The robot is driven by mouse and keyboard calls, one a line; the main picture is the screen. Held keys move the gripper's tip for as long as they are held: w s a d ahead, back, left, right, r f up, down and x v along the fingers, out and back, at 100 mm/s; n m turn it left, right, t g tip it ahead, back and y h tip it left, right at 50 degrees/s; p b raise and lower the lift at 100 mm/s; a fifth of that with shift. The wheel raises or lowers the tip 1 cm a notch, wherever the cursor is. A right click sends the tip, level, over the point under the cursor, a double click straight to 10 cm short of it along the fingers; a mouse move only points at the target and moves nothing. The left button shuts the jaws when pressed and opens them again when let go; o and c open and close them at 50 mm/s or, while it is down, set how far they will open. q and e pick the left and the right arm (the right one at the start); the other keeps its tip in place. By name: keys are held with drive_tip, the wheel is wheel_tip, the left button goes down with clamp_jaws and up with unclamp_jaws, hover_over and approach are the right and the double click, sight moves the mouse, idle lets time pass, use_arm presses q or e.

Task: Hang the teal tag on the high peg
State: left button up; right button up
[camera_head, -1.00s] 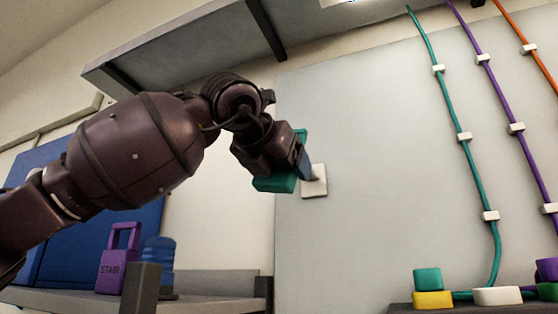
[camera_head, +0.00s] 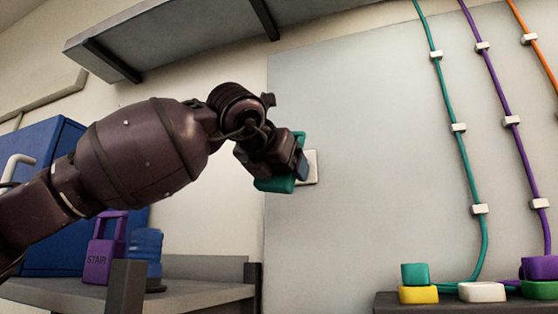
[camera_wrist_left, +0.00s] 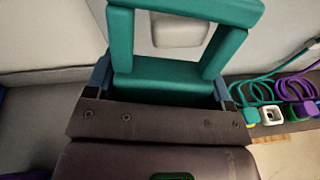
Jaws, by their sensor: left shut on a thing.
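The teal tag (camera_wrist_left: 165,76) is a thick block with a square open loop at its far end. My left gripper (camera_wrist_left: 160,92) is shut on its block, with one finger at each side. In the head view the tag (camera_head: 273,184) shows partly behind my left gripper (camera_head: 290,163), in front of the wall panel. A pale square plate (camera_head: 312,167) on the panel is just beyond the gripper; the wrist view shows a pale block (camera_wrist_left: 180,28) through the loop. The tag hides part of it, and I cannot tell whether they touch. My right gripper is not in view.
A purple tag marked STAIR (camera_head: 98,258) and a blue ribbed object (camera_head: 146,258) stand on the left shelf (camera_head: 200,293). An overhead shelf (camera_head: 180,30) is above my arm. Teal, purple and orange cables run up the panel at right, above several coloured blocks.

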use_arm(q)
drive_tip(key=shift+w+d+p, duration=0.15)
drive_tip(key=shift+w+p, duration=0.25)
drive_tip(key=shift+w, duration=0.15)
drive_tip(key=shift+w+d+p, duration=0.15)
drive_tip(key=shift+w+p, duration=0.25)
drive_tip(key=shift+w, duration=0.1)
drive_tip(key=shift+w+d+f+b, duration=0.2)
drive_tip(key=shift+w+f+b, duration=0.35)
drive_tip(key=shift+b, duration=0.25)
drive_tip(key=shift+f, duration=0.15)
drive_tip(key=o, duration=1)
drive_tip(key=shift+r, duration=0.2)
